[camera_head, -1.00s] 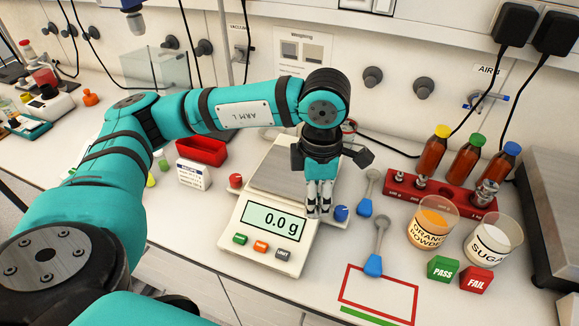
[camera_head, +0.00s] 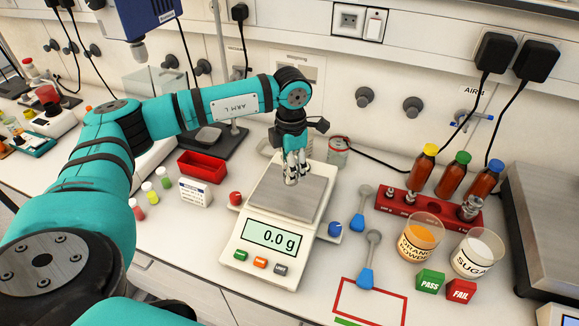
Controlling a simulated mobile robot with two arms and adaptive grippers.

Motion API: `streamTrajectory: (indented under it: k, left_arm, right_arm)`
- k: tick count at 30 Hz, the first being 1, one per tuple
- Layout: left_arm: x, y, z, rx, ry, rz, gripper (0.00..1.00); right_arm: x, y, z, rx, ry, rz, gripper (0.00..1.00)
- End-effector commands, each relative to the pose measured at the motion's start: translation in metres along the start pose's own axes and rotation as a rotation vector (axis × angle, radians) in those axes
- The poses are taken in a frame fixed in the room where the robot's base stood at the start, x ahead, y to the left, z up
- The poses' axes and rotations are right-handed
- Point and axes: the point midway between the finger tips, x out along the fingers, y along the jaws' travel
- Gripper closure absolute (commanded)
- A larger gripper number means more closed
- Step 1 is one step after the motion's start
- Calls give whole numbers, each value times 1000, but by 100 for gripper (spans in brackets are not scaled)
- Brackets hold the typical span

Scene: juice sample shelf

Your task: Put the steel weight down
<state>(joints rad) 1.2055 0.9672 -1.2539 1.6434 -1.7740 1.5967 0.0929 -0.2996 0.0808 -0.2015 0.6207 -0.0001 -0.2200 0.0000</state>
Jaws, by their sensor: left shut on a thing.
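My left gripper (camera_head: 294,172) points down over the steel pan (camera_head: 312,197) of the white balance. It is shut on the small steel weight (camera_head: 291,180), which is mostly hidden between the fingertips. I cannot tell whether the weight touches the pan or hangs just above it. The balance (camera_head: 268,262) display reads 0.0 g. The red weight block (camera_head: 440,214) stands to the right, with several steel weights in it. My right gripper is not in view.
Orange powder (camera_head: 420,237) and sugar (camera_head: 479,252) beakers stand right, behind green PASS (camera_head: 430,282) and red FAIL (camera_head: 461,291) blocks. A red tray (camera_head: 202,166) sits left. Three capped bottles (camera_head: 452,177) stand behind the block.

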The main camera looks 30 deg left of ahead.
Motion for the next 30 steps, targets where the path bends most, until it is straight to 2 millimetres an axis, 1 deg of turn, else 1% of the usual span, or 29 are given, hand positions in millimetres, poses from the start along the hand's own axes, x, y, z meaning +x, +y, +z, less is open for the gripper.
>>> streamTrajectory:
  k: [1,3,5,9,12,15,21,24,25,30]
  left_arm:
    - [-2,5,1,0,-1,0,100]
    - [-1,9,2,1,-1,0,100]
    - [2,11,2,2,0,0,100]
    - [18,10,1,2,3,-2,100]
    - [30,11,2,1,0,0,100]
    - [35,11,2,1,-1,1,100]
    - [36,11,2,1,-2,1,100]
    - [40,11,2,1,-2,0,100]
    - [41,10,1,2,1,0,63]
    - [40,10,1,2,1,0,41]
  right_arm:
    - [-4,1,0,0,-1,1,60]
    - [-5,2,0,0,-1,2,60]
    - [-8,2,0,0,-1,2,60]
    - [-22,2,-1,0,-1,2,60]
    - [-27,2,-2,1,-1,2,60]
    - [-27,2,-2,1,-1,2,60]
    - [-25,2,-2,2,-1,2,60]
    - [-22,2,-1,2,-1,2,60]
    - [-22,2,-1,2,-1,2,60]
    - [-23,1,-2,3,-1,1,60]
